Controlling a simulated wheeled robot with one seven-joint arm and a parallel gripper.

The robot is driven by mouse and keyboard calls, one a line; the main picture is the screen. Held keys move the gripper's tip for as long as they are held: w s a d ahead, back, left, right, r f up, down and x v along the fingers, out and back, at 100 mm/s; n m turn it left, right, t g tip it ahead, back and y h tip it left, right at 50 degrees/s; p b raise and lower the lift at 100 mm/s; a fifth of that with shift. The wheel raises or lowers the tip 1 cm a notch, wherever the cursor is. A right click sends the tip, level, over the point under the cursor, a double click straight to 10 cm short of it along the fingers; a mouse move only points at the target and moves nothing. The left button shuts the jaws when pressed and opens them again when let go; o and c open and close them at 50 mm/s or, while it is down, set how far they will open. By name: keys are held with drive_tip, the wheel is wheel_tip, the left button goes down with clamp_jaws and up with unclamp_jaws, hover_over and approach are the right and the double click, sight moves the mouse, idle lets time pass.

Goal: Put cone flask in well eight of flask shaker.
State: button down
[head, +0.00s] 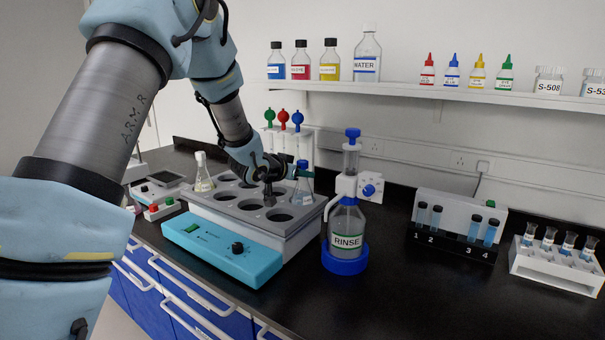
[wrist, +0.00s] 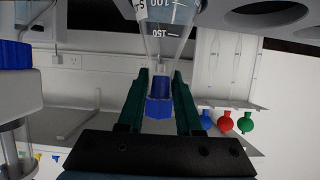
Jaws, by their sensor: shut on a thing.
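A cone flask (head: 302,191) with clear liquid and a blue stopper is upright at the right side of the flask shaker. My gripper (head: 303,174) is shut on its neck, just under the stopper. In the wrist view the green fingers of my gripper (wrist: 160,78) stand on both sides of the flask neck, and the flask (wrist: 172,18) shows inverted with its graduations. The flask shaker (head: 290,240) has a grey block with several round wells and a turquoise front panel. I cannot tell whether the flask's base is in a well or just above it.
Another flask (head: 203,178) with a white stopper stands at the shaker's back left. A RINSE bottle (head: 346,225) with a blue-topped dispenser stands close to the right. Red, blue and green knobbed items (head: 283,117) stand behind. Front wells look empty.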

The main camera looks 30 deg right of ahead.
drive_tip(key=c, duration=0.6)
unclamp_jaws()
drive_tip(key=shift+r, duration=0.2)
drive_tip(key=b+v, duration=0.2)
drive_tip(key=v, duration=1)
drive_tip(key=w+a+f+n+t+y, duration=0.1)
drive_tip(key=a+f+n+y, duration=0.25)
drive_tip(key=a, duration=0.65)
drive_tip(key=w+a+f+n+y, duration=0.1)
drive_tip(key=a+f+n+y, duration=0.2)
drive_tip(key=a, duration=0.7)
drive_tip(key=s+a+f+n+g+y, duration=0.1)
drive_tip(key=s+a+g, duration=0.1)
drive_tip(key=s+a, duration=0.3)
drive_tip(key=s+a+f+n+g+y, duration=0.2)
drive_tip(key=s+a, duration=0.3)
drive_tip(key=s, duration=0.1)
drive_tip(key=s+a+f+n+g+y, duration=0.1)
drive_tip(key=s+a+f+y, duration=0.1)
drive_tip(key=s+a, duration=0.3)
drive_tip(key=shift+s+f+n+g, duration=0.2)
drive_tip(key=shift+n+g, duration=0.05)
drive_tip(key=shift+g, duration=0.15)
